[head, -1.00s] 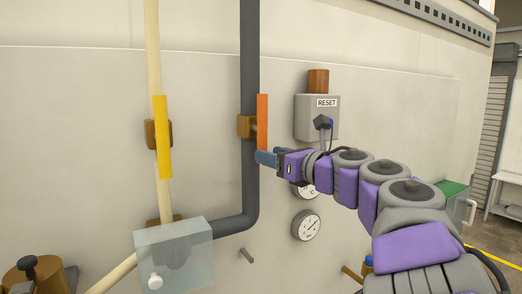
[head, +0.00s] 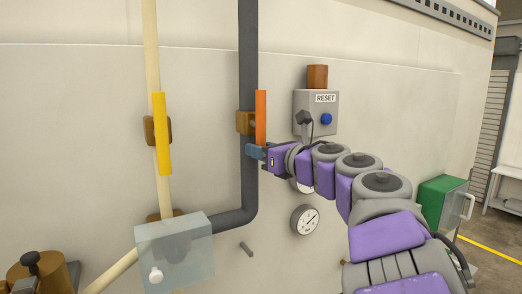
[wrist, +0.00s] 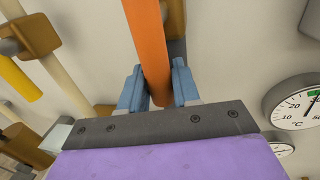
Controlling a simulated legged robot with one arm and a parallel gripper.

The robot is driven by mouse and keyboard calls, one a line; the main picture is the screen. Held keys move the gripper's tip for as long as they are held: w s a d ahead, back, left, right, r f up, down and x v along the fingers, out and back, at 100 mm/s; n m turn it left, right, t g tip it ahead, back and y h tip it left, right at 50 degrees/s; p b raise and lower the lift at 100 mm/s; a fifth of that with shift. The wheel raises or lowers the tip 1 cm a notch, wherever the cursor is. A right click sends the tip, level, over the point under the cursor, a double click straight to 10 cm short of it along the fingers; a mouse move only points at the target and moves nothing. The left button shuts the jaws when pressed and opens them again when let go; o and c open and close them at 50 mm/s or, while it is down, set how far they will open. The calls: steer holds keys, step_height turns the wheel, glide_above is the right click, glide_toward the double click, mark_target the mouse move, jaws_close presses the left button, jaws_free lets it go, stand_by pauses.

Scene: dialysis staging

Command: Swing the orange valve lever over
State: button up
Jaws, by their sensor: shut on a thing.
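The orange valve lever (head: 261,115) hangs upright beside its brown valve body (head: 245,123) on the dark grey pipe (head: 249,60). My gripper (head: 256,152) is at the lever's lower end. In the wrist view, the blue fingers of my gripper (wrist: 157,85) stand on both sides of the orange lever (wrist: 148,45), shut on it near its lower end. The lever's top is out of the wrist view.
A yellow lever (head: 161,135) hangs on the cream pipe (head: 151,50) to the left. A grey RESET box (head: 302,100) with a blue button (head: 327,119) is to the right, above a round gauge (head: 304,220). A clear box (head: 180,255) covers the pipe below.

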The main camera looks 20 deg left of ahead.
jaws_close()
